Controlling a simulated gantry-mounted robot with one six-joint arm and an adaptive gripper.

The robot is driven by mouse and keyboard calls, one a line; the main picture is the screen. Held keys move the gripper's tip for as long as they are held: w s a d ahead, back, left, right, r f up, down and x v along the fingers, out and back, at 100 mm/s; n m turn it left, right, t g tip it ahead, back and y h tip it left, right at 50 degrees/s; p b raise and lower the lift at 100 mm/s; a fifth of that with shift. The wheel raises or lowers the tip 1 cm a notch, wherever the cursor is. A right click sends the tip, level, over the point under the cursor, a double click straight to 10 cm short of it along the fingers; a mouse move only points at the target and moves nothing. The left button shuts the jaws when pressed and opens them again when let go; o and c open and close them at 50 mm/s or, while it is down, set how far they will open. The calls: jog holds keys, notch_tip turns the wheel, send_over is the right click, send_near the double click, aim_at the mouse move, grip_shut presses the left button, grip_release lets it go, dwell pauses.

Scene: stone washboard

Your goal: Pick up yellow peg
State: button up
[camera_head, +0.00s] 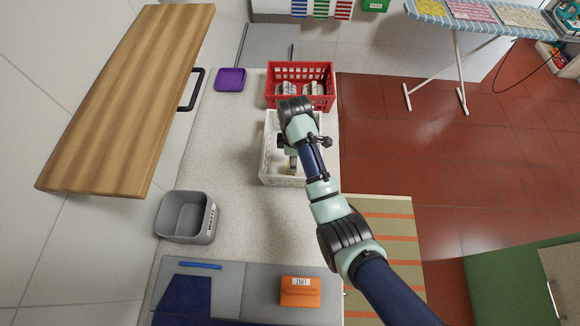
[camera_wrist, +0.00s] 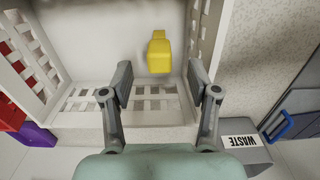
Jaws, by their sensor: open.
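The yellow peg (camera_wrist: 159,52) lies on the floor of a white slotted basket (camera_wrist: 72,99) in the wrist view. My gripper (camera_wrist: 158,78) is open, its two fingers apart and nothing between them. In that picture the peg lies just above the gap between the fingertips, roughly centred. In the head view the white basket (camera_head: 267,163) is on the counter, and my arm reaches over it. The arm covers much of the basket there, and the fingertips are hard to make out.
A red crate (camera_head: 301,71) with pale items stands directly behind the white basket. A purple tray (camera_head: 230,79) is at the back left. A grey WASTE bin (camera_head: 186,216) and an orange box (camera_head: 300,291) are nearer. The counter left of the basket is clear.

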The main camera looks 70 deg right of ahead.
jog(key=f, duration=0.5)
jog(key=shift+w+f+b, duration=0.1)
jog(key=shift+w+b, duration=0.15)
jog(key=shift+b, duration=0.05)
jog(key=c, duration=0.9)
